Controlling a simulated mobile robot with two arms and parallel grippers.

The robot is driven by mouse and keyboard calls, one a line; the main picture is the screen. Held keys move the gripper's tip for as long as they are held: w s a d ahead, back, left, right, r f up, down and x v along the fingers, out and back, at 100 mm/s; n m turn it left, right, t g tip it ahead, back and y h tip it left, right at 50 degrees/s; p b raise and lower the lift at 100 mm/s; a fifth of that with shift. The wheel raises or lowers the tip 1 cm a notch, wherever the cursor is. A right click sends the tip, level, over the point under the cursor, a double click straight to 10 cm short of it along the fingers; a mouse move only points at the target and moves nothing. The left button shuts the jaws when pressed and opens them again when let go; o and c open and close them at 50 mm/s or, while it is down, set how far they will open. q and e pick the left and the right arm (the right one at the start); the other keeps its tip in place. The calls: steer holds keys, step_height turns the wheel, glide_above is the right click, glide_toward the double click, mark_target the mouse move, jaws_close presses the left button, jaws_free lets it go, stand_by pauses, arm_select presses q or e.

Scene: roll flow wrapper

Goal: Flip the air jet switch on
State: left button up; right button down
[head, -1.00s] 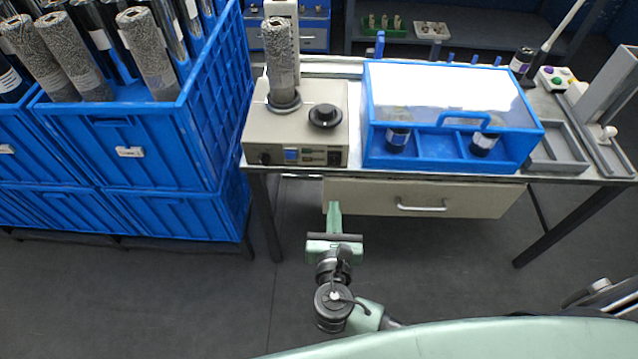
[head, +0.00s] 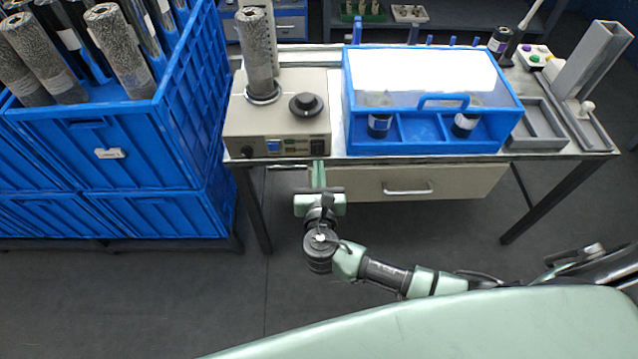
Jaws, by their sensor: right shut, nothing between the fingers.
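A beige machine box (head: 240,130) stands at the left end of the workbench. Its front panel carries a black knob (head: 247,151) at left, a blue switch (head: 273,146) in the middle and a black switch (head: 318,147) at right. I see no readable label showing which is the air jet switch, and the switch positions are too small to tell. My right gripper (head: 318,164) is shut and empty, its fingertips just below the black switch at the bench's front edge; I cannot tell whether they touch anything. My left gripper is not in view.
A patterned roll (head: 257,45) stands on the box beside a black round dial (head: 306,104). A blue case with a clear lid (head: 425,149) is close on the right. A drawer with a handle (head: 408,189) hangs below. Blue crates (head: 110,170) stand left.

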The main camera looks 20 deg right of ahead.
mark_target(318, 146)
steer(key=shift+w+d+r, duration=0.1)
steer(key=shift+w+d, duration=0.1)
steer(key=shift+w, duration=0.55)
steer(key=shift+w+d+r, duration=0.1)
steer(key=shift+w+d, duration=0.15)
steer(key=shift+w, duration=0.45)
steer(key=shift+w+d, duration=0.2)
steer(key=shift+w, duration=0.55)
steer(key=shift+p, duration=0.3)
steer(key=shift+r+p, duration=0.2)
steer(key=shift+p, duration=0.15)
steer(key=shift+w+f+g+p, duration=0.2)
steer(key=shift+g+p, duration=0.1)
steer(key=shift+p, duration=0.15)
steer(key=shift+d, duration=0.1)
